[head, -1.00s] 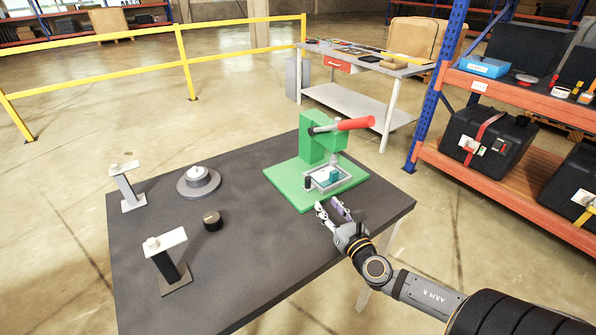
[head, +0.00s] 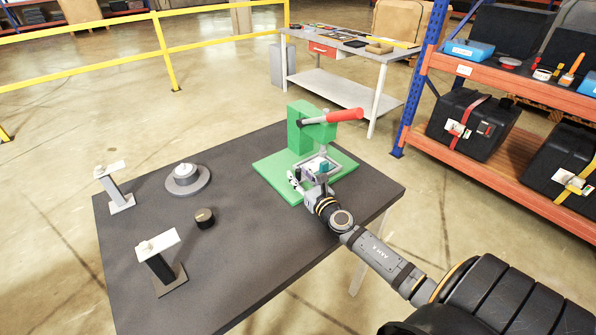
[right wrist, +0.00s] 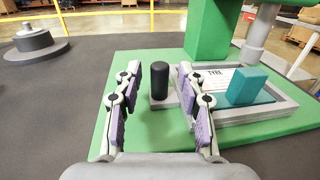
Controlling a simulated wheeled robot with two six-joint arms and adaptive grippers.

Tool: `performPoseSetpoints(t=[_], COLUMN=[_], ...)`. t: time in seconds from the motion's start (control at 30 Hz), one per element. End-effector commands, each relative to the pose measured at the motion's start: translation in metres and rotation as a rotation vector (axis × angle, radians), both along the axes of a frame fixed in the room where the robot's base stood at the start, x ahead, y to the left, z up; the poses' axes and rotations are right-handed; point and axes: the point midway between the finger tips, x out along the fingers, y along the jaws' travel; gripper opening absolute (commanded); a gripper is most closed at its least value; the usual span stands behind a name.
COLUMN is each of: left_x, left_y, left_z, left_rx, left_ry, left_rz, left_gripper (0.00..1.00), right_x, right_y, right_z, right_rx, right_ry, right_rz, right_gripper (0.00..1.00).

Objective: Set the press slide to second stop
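The green press (head: 305,130) with its red-tipped lever (head: 345,115) stands on a green base at the back right of the dark table. Its grey slide tray (right wrist: 245,118) carries a white plate lettered "TYRE" and a teal block (right wrist: 248,87). A black upright knob (right wrist: 160,80) stands at the tray's left end. My right gripper (head: 304,180) is over the front of the green base. In the right wrist view, its open fingers (right wrist: 160,92) stand either side of the knob, with gaps on both sides. The gripper hides the knob in the head view. My left gripper is out of view.
The table (head: 240,250) also bears a round grey piece (head: 186,180), a black dial (head: 205,217) and two posts with white tops (head: 117,187) (head: 160,262). The table's front middle is clear. A shelf rack (head: 500,150) stands to the right.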

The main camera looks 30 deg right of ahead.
Motion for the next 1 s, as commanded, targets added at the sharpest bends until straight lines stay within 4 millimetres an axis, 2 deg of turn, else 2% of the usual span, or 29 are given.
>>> performPoseSetpoints(t=[0.13, 0.4, 0.7, 1.0], left_x=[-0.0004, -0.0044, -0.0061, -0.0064], left_y=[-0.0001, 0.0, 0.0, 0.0], left_z=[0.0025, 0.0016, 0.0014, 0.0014], left_rx=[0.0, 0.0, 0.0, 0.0], left_ry=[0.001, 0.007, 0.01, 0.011], left_rz=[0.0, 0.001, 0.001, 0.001], left_gripper=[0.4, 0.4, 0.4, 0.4], right_x=[0.0124, 0.014, 0.0138, 0.0137], right_y=[-0.0006, -0.0006, -0.0007, -0.0008], right_z=[0.0002, -0.0008, -0.0007, -0.0007], right_rx=[0.0, 0.0, 0.0, 0.0], right_ry=[0.0, 0.001, 0.001, 0.001], right_rz=[0.0, 0.001, 0.001, 0.0], right_gripper=[0.4, 0.4, 0.0, 0.0])
